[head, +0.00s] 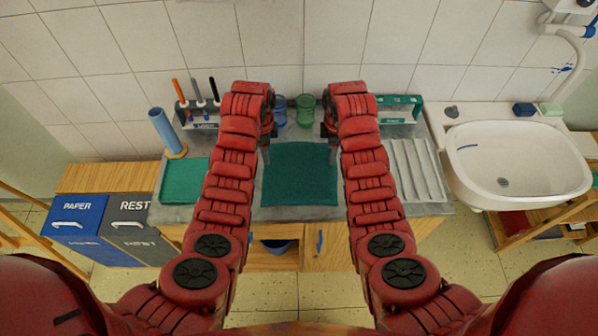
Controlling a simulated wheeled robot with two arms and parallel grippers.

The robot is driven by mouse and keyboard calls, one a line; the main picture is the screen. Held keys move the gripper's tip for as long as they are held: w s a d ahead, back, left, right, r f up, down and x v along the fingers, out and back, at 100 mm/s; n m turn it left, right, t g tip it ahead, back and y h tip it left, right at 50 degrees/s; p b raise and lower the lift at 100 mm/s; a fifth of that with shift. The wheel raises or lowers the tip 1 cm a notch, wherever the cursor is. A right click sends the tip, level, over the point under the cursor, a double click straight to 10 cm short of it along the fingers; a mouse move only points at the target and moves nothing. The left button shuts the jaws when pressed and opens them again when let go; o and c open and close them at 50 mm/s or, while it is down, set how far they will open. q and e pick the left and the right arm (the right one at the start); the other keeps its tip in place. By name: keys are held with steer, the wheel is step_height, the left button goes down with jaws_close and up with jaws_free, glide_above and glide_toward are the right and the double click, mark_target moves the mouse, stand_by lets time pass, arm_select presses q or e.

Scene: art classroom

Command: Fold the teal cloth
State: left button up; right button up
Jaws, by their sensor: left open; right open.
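The teal cloth (299,174) lies flat and spread out on the grey counter, between my two arms. It is roughly square, with its near edge close to the counter's front edge. My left gripper (268,140) is at the cloth's far left side, open, and mostly hidden by its own arm. My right gripper (331,142) is at the cloth's far right side, open, and also mostly hidden by its arm. I cannot tell whether either gripper touches the cloth.
A green tray (183,181) lies left of my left arm. A blue roll (166,130) on a stand, a tool rack (199,118) and green glasses (305,108) stand behind. A ribbed drainboard (414,170) and a white sink (515,160) are at the right.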

mark_target(269, 173)
arm_select(q)
steer(key=shift+g, duration=0.3)
steer(key=shift+s+f, duration=0.25)
steer(key=shift+f, duration=1.65)
steer(key=shift+s+f, duration=0.2)
steer(key=shift+f, duration=1.7)
arm_select(e)
steer(key=shift+g, duration=0.3)
steer(key=shift+s+a+f, duration=0.1)
steer(key=shift+s+f, duration=0.1)
steer(key=shift+f, duration=1.7)
steer(key=shift+s+f, duration=0.2)
steer(key=shift+f, duration=1.65)
steer(key=shift+f, duration=0.1)
arm_select(q)
steer(key=shift+f, duration=0.25)
arm_select(e)
steer(key=shift+f, duration=0.15)
arm_select(q)
steer(key=shift+r, duration=0.15)
steer(key=shift+c, duration=0.5)
arm_select(e)
steer(key=shift+c, duration=0.5)
arm_select(q)
jaws_close()
arm_select(e)
jaws_close()
steer(key=shift+s, duration=0.1)
